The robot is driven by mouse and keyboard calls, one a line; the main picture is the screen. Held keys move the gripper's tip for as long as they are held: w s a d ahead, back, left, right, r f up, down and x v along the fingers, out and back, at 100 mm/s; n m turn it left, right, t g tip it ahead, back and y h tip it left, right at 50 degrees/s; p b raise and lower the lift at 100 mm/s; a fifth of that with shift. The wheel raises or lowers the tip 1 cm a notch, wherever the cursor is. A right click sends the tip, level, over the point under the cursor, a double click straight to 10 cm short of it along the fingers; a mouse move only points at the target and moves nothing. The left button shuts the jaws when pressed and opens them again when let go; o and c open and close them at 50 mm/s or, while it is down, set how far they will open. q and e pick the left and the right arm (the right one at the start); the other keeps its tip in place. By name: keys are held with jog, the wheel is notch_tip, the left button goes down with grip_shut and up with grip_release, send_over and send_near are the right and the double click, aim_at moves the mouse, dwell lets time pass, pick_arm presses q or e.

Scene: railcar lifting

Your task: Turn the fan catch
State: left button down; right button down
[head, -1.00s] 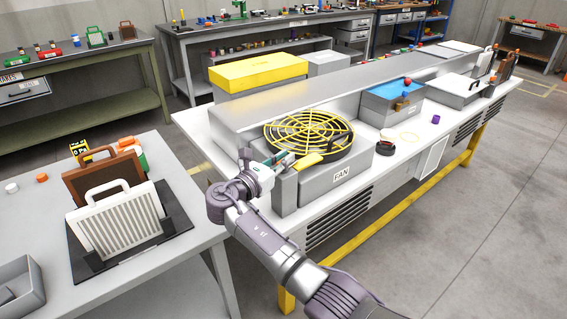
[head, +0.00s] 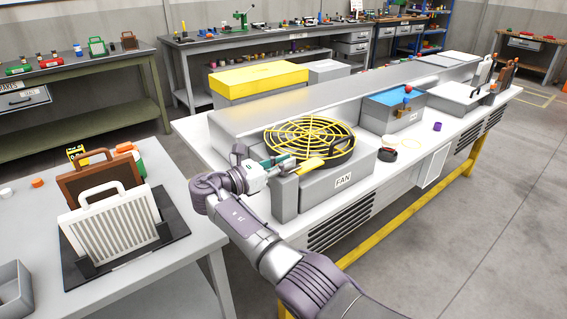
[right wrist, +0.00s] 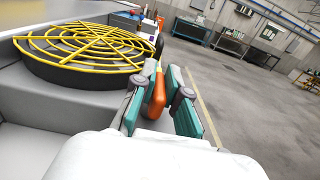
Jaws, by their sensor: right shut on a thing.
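The fan (head: 315,152) has a round yellow wire grille in a black ring, set on a grey box labelled FAN. The fan also shows at the left of the right wrist view (right wrist: 85,48). The fan catch, a yellow lever (head: 311,165), lies at the near edge of the ring. My right gripper (head: 290,165) is beside the fan, shut on the catch. In the right wrist view an orange piece (right wrist: 157,98) sits between the teal finger pads. The pads partly hide it. My left gripper is not in view.
A grey table (head: 190,262) at the left holds filter-like panels with handles, standing in a black rack (head: 140,262). A grey block (head: 285,198) stands by my right wrist. A blue-topped box (head: 395,97) and a black ring-shaped part (head: 388,141) are farther right on the railcar unit.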

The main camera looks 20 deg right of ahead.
jog(key=c, duration=1.2)
grip_release()
jog(key=shift+f, duration=0.1)
notch_tip(320, 180, up, 10)
jog(key=shift+r, duration=0.1)
